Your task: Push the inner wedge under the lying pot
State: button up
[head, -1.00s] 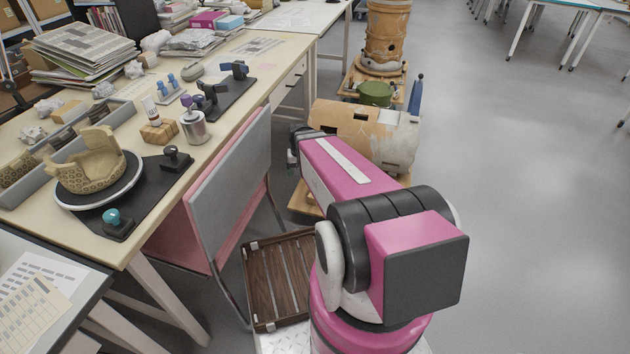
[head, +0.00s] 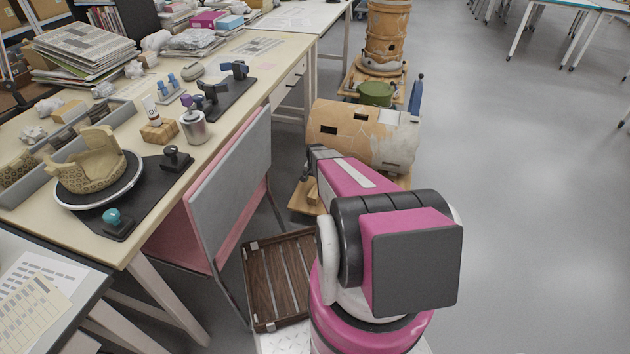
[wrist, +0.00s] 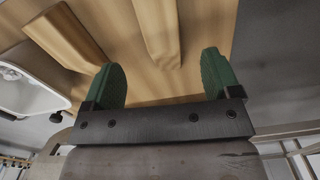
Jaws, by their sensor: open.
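The lying pot (head: 350,125), a large orange-tan cylinder with pale patches and dark slots, rests on its side on a low wooden board (head: 303,203) in the head view. In the wrist view two pale wooden wedges lie on the board (wrist: 200,85): one at the left (wrist: 68,35), one near the middle (wrist: 158,28). I cannot tell for certain which is the inner one. My gripper (wrist: 162,62) has green fingers, spread apart and empty. The middle wedge's near end lies between the fingertips in the picture; contact is unclear. My arm hides part of the pot in the head view.
A workbench (head: 240,100) with a tan bowl (head: 92,165), tools and papers runs along the left. Another standing pot (head: 388,35) is behind. Open floor (head: 530,200) lies right.

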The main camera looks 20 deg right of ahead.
aim_at(315, 191)
jog(key=shift+f, duration=0.1)
notch_tip(315, 191, down, 11)
jog(key=shift+r, duration=0.15)
dwell(0.4)
jog(key=c, duration=1.1)
